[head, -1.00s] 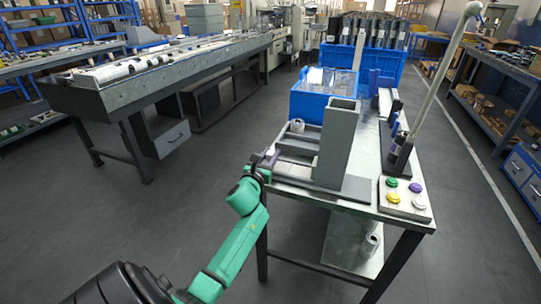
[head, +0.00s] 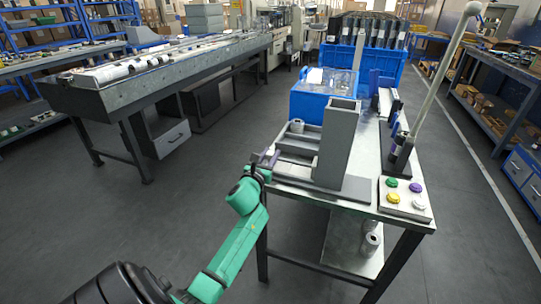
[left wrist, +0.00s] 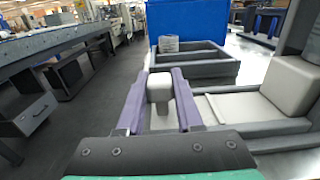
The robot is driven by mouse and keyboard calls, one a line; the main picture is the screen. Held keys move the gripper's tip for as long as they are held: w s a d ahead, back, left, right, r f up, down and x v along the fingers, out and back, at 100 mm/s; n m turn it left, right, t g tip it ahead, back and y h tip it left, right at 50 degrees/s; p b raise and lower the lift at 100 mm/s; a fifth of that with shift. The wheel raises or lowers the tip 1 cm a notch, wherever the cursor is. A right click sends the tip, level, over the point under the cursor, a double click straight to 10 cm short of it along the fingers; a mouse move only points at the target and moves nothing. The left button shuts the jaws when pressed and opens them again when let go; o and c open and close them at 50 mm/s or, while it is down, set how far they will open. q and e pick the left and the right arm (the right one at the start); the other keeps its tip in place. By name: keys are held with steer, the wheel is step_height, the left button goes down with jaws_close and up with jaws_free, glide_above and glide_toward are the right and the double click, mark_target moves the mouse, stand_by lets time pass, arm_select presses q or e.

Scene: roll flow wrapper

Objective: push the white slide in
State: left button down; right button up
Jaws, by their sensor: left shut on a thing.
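The left gripper (head: 264,160) is at the left edge of the metal table, beside the grey tower (head: 336,145). In the left wrist view its two purple fingers (left wrist: 158,100) are shut on a pale knob (left wrist: 159,86), one finger on each side. A pale plate (left wrist: 235,108) and a pale block (left wrist: 291,86) of the white slide lie to the right of the knob, between dark grey rails. In the head view the slide is mostly hidden by the tower and the gripper. The right gripper is not in view.
A blue bin (head: 322,103) is farther back. A button box (head: 405,198) sits at the table's front right corner. Rolls (head: 370,244) lie on the lower shelf. The floor at left is clear.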

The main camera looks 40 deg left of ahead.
mark_target(300, 171)
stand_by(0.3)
arm_select(q)
steer(key=shift+w+d+f, duration=0.1)
steer(key=shift+d+f, duration=0.05)
steer(key=shift+d, duration=0.2)
steer(key=w+d+b, duration=0.1)
steer(key=d, duration=0.1)
steer(key=w+d, duration=0.1)
steer(key=d, duration=0.2)
steer(key=w+d+b, duration=0.1)
steer(key=d, duration=0.2)
steer(key=shift+d+b, duration=0.2)
steer(key=shift+b, duration=0.1)
steer(key=shift+d, duration=0.25)
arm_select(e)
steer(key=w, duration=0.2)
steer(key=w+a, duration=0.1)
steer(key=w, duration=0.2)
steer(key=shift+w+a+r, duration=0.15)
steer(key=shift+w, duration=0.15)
arm_select(q)
steer(key=c, duration=0.7)
jaws_free()
steer(key=shift+c, duration=0.2)
steer(key=shift+o, duration=0.9)
steer(key=shift+w+d, duration=0.1)
steer(key=shift+d, duration=0.05)
